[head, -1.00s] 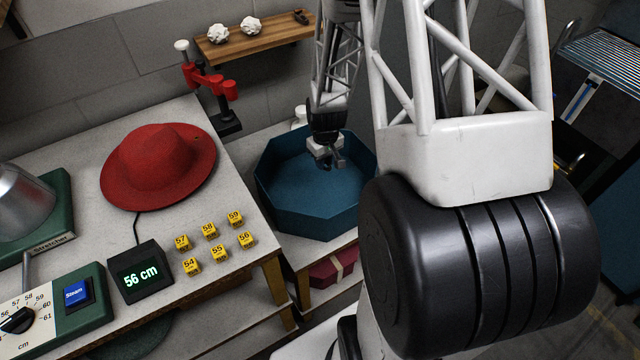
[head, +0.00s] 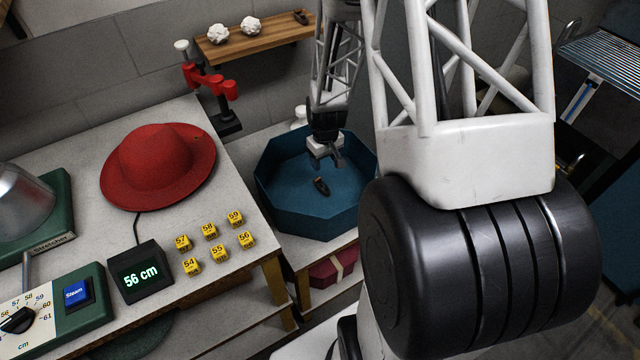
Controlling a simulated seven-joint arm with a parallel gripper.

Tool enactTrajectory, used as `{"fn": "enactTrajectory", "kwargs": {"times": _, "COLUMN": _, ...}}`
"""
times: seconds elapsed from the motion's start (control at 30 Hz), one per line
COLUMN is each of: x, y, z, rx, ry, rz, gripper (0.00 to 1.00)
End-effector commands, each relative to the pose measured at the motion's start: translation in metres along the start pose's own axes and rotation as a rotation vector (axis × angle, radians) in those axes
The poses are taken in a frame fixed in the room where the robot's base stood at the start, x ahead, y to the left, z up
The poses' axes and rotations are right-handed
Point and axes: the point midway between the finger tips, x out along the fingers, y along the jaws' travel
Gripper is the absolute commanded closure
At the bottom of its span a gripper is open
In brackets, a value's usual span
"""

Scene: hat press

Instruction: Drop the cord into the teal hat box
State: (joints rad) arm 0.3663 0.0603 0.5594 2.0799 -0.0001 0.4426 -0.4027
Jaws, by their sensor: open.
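The teal hat box (head: 286,213) is an open octagonal box on a low shelf right of the worktable. A small dark item with a brownish end, which looks like the cord (head: 321,186), shows inside the box, below my gripper. Whether it rests on the box floor or is still in the air I cannot tell. My gripper (head: 325,160) is open over the box, its fingers apart from the cord.
A red felt hat (head: 157,165) lies on the worktable (head: 80,145). Several yellow number blocks (head: 210,231) and a 56 cm display (head: 140,272) stand near it. A wooden shelf (head: 255,42) hangs on the wall.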

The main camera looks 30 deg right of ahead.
Motion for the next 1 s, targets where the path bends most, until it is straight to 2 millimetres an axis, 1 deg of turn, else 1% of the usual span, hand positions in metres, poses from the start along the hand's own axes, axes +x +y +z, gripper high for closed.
{"fn": "enactTrajectory", "kwargs": {"times": 0.17, "x": -0.015, "y": 0.000, "z": -0.001, "rx": 0.000, "ry": 0.003, "rz": 0.001, "gripper": 0.40}}
{"fn": "enactTrajectory", "kwargs": {"times": 0.6, "x": -0.065, "y": 0.000, "z": 0.000, "rx": 0.000, "ry": 0.002, "rz": 0.001, "gripper": 0.40}}
{"fn": "enactTrajectory", "kwargs": {"times": 0.77, "x": -0.072, "y": 0.000, "z": 0.000, "rx": 0.000, "ry": 0.001, "rz": 0.001, "gripper": 0.40}}
{"fn": "enactTrajectory", "kwargs": {"times": 1.0, "x": -0.074, "y": 0.000, "z": 0.000, "rx": 0.000, "ry": 0.000, "rz": 0.000, "gripper": 0.40}}
